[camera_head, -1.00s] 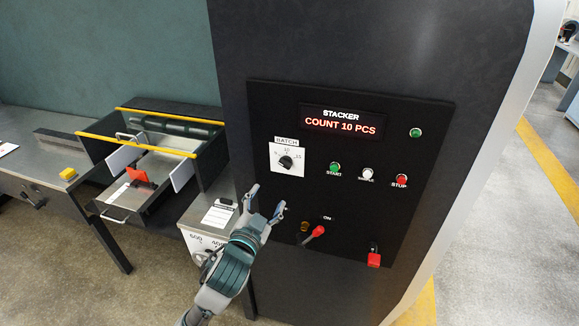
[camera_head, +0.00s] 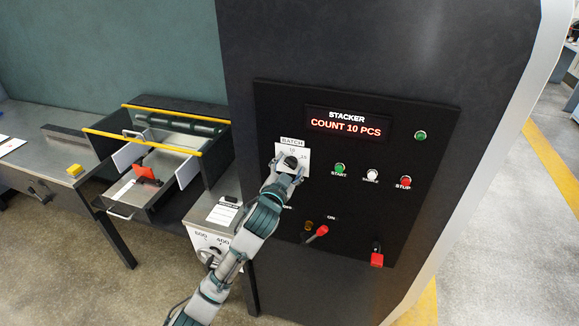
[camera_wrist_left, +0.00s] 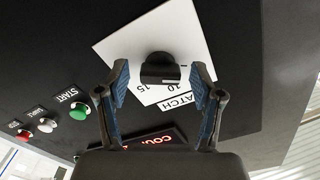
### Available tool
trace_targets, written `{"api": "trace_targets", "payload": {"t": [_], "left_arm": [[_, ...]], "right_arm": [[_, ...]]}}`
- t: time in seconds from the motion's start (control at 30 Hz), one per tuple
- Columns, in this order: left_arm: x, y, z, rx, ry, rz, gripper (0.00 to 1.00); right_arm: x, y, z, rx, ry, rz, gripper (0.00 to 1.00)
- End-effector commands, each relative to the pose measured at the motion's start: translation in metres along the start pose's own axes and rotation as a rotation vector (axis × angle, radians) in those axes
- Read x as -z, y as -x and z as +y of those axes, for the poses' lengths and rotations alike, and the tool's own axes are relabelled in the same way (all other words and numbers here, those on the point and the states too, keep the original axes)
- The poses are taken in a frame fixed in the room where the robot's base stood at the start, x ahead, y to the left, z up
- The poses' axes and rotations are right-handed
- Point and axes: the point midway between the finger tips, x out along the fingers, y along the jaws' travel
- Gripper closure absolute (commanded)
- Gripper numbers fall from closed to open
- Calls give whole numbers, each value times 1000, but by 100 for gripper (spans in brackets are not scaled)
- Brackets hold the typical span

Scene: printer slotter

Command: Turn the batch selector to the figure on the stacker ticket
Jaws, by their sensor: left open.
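The batch selector is a black knob (camera_head: 290,161) on a white plate marked BATCH, on the dark stacker panel (camera_head: 440,150). The figures 10 and 15 are legible beside the knob in the left wrist view (camera_wrist_left: 159,70); where the knob points is unclear. My left gripper (camera_head: 286,173) is open in front of the plate. In the wrist view its fingers stand on either side of the knob, with gaps visible. A white sheet with a black clip (camera_head: 222,213), perhaps the ticket, lies left of the arm; its print is unreadable. My right gripper is out of view.
The lit display (camera_head: 345,125) reads COUNT 10 PCS. Right of the knob are the green START (camera_head: 340,168), a white button (camera_head: 372,174) and red STOP (camera_head: 405,182). Below are a red lever (camera_head: 318,233) and a red switch (camera_head: 377,259). A slotter tray (camera_head: 122,210) stands left.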

Motion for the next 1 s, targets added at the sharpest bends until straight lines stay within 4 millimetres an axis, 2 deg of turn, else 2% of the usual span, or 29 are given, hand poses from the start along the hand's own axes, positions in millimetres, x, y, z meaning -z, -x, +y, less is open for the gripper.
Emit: {"api": "trace_targets", "payload": {"t": [0.07, 0.2, 0.3, 0.67, 1.0], "left_arm": [[0, 0, 0, 0, 0, 0, 36], [0, 0, 1, 0, -1, -1, 71], [1, 0, 1, 0, -1, -1, 93], [3, 0, 0, 0, -47, 1, 93], [6, 0, -1, 0, -282, 1, 93]], "right_arm": [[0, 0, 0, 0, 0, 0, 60], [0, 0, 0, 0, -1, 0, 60], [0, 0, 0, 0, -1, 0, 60], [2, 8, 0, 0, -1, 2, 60], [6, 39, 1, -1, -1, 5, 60]]}}
